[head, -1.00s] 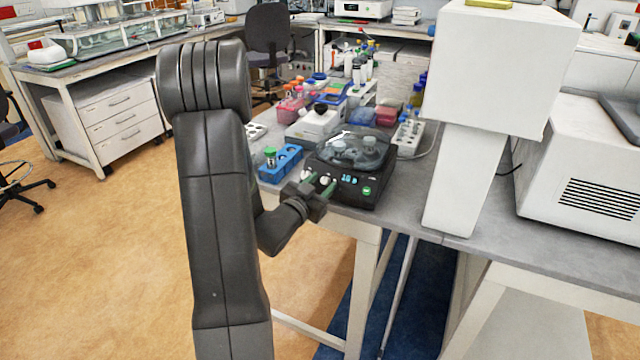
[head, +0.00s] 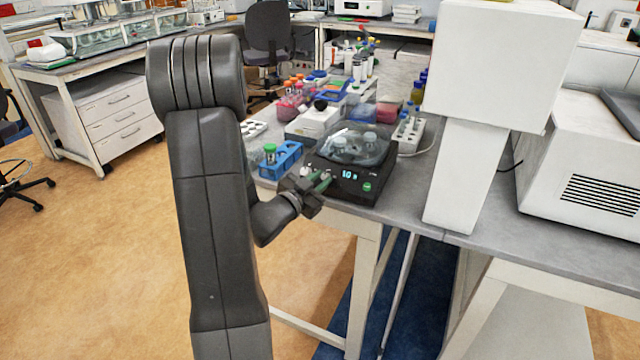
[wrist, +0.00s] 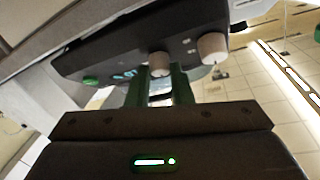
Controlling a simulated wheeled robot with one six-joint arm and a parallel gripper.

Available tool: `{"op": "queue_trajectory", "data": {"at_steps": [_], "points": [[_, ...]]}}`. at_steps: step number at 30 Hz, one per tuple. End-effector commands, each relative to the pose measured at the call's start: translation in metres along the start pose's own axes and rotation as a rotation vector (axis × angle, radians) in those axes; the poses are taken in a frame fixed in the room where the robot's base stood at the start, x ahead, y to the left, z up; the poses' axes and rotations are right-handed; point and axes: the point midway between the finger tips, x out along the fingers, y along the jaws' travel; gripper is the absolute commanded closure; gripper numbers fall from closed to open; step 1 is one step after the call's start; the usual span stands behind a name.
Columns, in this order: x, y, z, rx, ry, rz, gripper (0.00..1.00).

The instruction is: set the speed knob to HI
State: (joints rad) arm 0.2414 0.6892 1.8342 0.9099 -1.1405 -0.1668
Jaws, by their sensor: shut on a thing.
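A black benchtop machine (head: 345,200) with a clear domed lid stands near the bench's front edge. Its front panel has a lit display (head: 348,174), a green button (head: 367,187) and two pale knobs; their labels are too small to read. My gripper (head: 322,179) is at the panel's left part, its green fingers pointing at the panel. In the wrist view, my gripper (wrist: 160,86) is shut on the knob nearer the display (wrist: 159,63), a finger on each side. The other knob (wrist: 212,47) is free, to the right. The held knob's pointer is hidden.
A blue tube rack (head: 282,160) stands close left of the machine, and a white tube rack (head: 407,132) is behind it. A tall white device (head: 470,180) stands to the right. Bottles and boxes crowd the bench behind. Open floor lies in front at left.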

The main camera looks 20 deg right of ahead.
Motion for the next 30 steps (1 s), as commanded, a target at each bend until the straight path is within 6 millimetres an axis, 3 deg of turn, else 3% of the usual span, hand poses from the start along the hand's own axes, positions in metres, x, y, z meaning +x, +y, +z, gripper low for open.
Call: {"op": "queue_trajectory", "data": {"at_steps": [30], "points": [[0.003, -0.012, -0.006, 0.718, 0.040, 0.543, 1.00]]}}
